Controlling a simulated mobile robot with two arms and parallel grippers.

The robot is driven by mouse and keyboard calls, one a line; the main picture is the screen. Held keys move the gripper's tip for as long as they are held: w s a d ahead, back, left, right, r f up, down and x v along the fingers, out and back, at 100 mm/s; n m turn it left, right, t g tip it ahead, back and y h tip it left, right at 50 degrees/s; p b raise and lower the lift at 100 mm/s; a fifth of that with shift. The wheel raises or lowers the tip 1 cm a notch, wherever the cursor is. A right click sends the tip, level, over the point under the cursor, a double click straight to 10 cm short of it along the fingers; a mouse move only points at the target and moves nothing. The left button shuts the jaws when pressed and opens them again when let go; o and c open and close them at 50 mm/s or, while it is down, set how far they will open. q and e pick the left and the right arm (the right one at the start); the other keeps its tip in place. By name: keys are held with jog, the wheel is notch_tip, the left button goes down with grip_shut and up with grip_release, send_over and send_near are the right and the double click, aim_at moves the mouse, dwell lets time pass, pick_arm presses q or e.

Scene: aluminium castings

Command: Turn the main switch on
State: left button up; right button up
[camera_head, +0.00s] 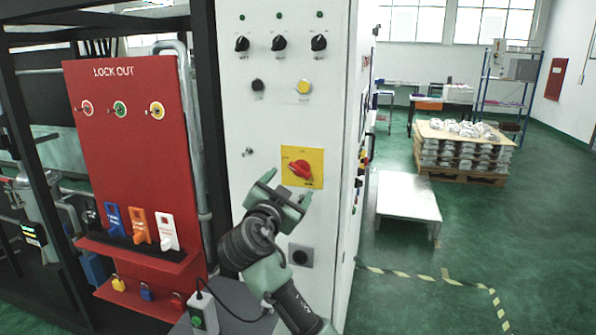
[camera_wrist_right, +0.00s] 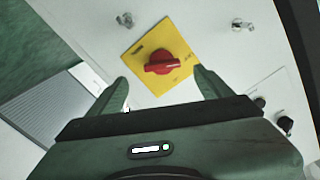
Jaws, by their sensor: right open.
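The main switch is a red rotary knob (camera_head: 300,169) on a yellow square plate (camera_head: 314,155) on the white cabinet front. In the right wrist view the red knob (camera_wrist_right: 162,63) sits on its yellow plate (camera_wrist_right: 133,62), ahead of and between the fingertips. My right gripper (camera_head: 287,186) is just below and left of the knob in the head view. It also shows in the right wrist view (camera_wrist_right: 162,82), with its fingers apart and nothing between them. The fingers appear clear of the knob. My left gripper is not in view.
The white cabinet (camera_head: 247,115) also bears several black knobs and a yellow button (camera_head: 304,87). A red lock-out board (camera_head: 130,170) with tags and padlocks stands to the left. A low grey platform (camera_head: 407,197) and a pallet of castings (camera_head: 462,172) are at right, with open green floor around.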

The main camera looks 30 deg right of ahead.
aim_at(299, 171)
jog(key=p+x, duration=0.1)
jog(key=x, duration=0.1)
jog(key=p+x, duration=0.1)
jog(key=x, duration=0.1)
jog(key=r+p+x, duration=0.1)
jog(key=x, duration=0.2)
jog(key=shift+d+r+p, duration=0.1)
jog(key=shift+p, duration=0.3)
jog(key=shift+w+d, duration=0.25)
jog(key=shift+d, duration=0.05)
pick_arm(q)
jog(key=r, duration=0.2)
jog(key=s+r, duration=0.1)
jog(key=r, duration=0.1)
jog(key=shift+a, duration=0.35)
pick_arm(e)
jog(key=shift+c, duration=0.3)
